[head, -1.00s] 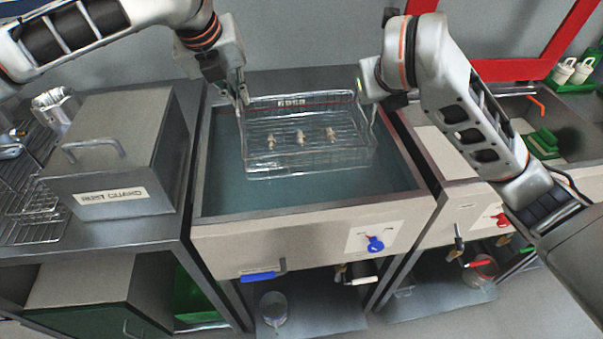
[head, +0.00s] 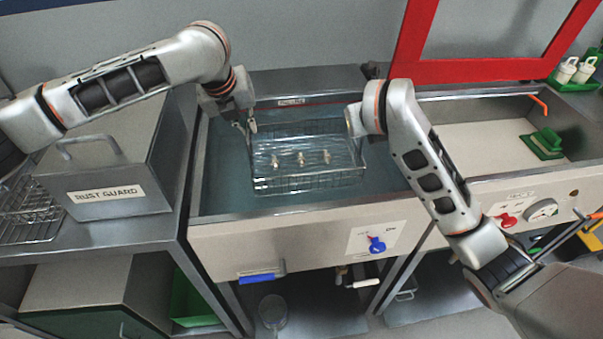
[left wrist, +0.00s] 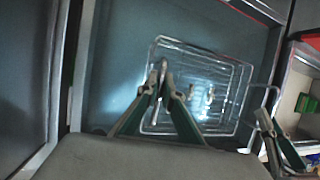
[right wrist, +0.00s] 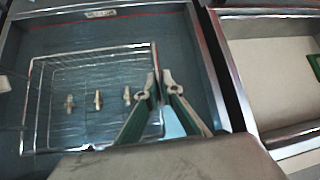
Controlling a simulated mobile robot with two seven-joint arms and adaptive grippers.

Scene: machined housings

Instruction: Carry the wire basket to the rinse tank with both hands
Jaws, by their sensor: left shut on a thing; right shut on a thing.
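The wire basket (head: 310,181) is level inside the water-filled tank (head: 290,213) with the blue knob. Several small pale metal parts (head: 302,158) stand in a row on its floor. My left gripper (head: 246,123) is shut on the basket's left end, and my right gripper (head: 354,122) is shut on its right end. The left wrist view shows the left jaws (left wrist: 165,78) at the basket's wire edge. The right wrist view shows the right jaws (right wrist: 160,84) at the other end. I cannot tell whether the basket touches the tank bottom.
A grey box marked RUST GUARD (head: 107,196) stands left of the tank, beside a wire rack (head: 38,215). To the right is another basin (head: 485,140) with a red knob and a green block (head: 543,143). A red frame (head: 470,70) stands behind it.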

